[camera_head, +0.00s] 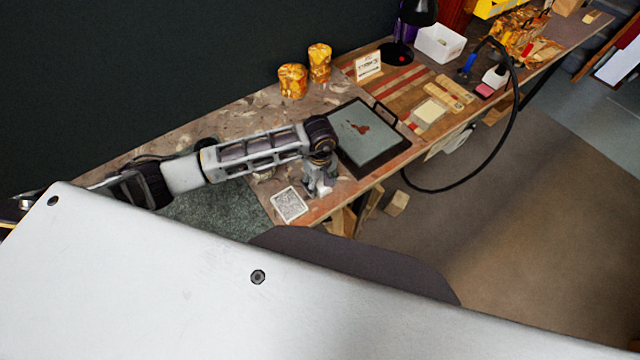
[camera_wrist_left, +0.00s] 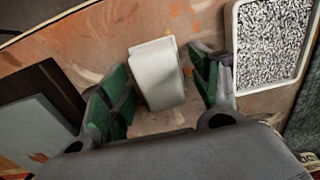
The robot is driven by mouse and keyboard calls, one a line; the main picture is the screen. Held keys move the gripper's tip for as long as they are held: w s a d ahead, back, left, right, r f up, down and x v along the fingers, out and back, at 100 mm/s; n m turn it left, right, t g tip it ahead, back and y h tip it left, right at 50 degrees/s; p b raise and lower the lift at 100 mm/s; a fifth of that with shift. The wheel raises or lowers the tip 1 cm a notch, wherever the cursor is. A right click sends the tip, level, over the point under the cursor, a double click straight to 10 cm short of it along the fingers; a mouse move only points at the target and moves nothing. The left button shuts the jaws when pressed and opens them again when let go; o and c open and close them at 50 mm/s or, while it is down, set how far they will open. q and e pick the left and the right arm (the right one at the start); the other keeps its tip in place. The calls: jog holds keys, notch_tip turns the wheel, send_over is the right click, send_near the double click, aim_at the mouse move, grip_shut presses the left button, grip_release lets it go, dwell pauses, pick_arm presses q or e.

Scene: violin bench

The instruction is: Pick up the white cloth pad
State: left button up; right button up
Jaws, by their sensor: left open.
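The white cloth pad (camera_wrist_left: 157,72) lies on the bench top in the left wrist view, a pale block-like piece with a folded look. My left gripper (camera_head: 320,184) is low over the near edge of the bench in the head view. Its green-lined fingers stand open on either side of the pad, with a gap at each side. In the head view the pad is mostly hidden by the gripper; a small white patch shows there. My right gripper is not in view.
A white-framed speckled panel (camera_head: 290,204) lies close beside the gripper. A dark tray with a grey-green surface (camera_head: 352,130) lies on the other side. Two amber jars (camera_head: 293,80) stand behind. A black cable (camera_head: 513,105) loops over the bench edge.

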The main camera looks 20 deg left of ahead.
aim_at(320, 182)
pick_arm(q)
jog(key=c, duration=1)
jog(key=shift+r, duration=0.15)
jog(key=shift+r+b, duration=0.5)
jog(key=shift+r, duration=4.4)
jog(key=o, duration=0.4)
jog(key=c, duration=0.4)
